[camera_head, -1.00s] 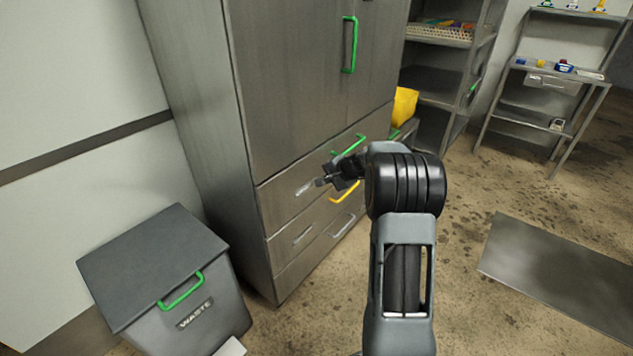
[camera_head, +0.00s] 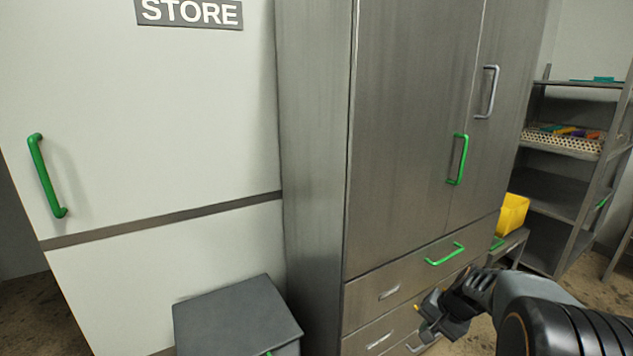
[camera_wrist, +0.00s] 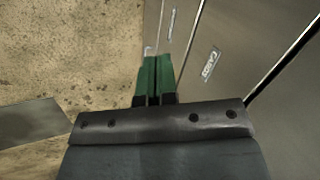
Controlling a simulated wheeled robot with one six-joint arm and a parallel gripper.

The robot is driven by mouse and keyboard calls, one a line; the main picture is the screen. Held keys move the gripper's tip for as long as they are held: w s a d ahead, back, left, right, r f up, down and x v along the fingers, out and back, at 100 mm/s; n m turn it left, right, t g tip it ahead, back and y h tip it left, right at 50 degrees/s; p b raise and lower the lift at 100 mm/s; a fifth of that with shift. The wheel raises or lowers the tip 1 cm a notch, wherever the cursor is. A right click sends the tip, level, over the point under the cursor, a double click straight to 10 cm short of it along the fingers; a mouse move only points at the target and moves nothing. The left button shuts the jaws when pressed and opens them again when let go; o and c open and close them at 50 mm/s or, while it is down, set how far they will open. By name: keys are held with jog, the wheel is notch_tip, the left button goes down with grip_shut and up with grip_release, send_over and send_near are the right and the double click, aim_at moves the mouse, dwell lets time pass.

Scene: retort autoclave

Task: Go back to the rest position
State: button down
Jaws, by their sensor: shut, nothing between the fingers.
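My gripper (camera_head: 429,322) is at the lower right of the head view, in front of the drawer fronts of a metal cabinet (camera_head: 408,130). In the wrist view my gripper (camera_wrist: 154,62) shows two green fingers side by side, shut with nothing between them. The fingers point along the drawer fronts, with the floor (camera_wrist: 65,50) to their left. Whether they touch the cabinet cannot be told. The upper drawer has a green handle (camera_head: 445,254); my gripper partly covers the drawers below.
A grey bin (camera_head: 235,318) stands left of the cabinet. A white STORE door with a green handle (camera_head: 47,176) is at far left. A yellow container (camera_head: 511,214) and shelves (camera_head: 560,190) stand right of the cabinet. A flat grey plate (camera_wrist: 30,122) lies on the floor.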

jog(key=s+a+r+n+h+p, duration=0.1)
jog(key=s+a+r+n+p, duration=0.1)
jog(key=s+r+p, duration=0.3)
jog(key=s+a+r+n+h+p, duration=0.1)
jog(key=s+a+r+n+p, duration=0.2)
jog(key=r, duration=0.8)
jog(key=s+a+r+n+h+p, duration=0.1)
jog(key=s+a+r+n+p, duration=0.2)
jog(key=s+a+r+p, duration=0.2)
notch_tip(320, 180, up, 4)
jog(key=s+p, duration=0.2)
jog(key=p, duration=0.1)
jog(key=shift+s+a+f+t, duration=0.25)
jog(key=shift+s+a+t, duration=0.05)
jog(key=shift+a, duration=0.1)
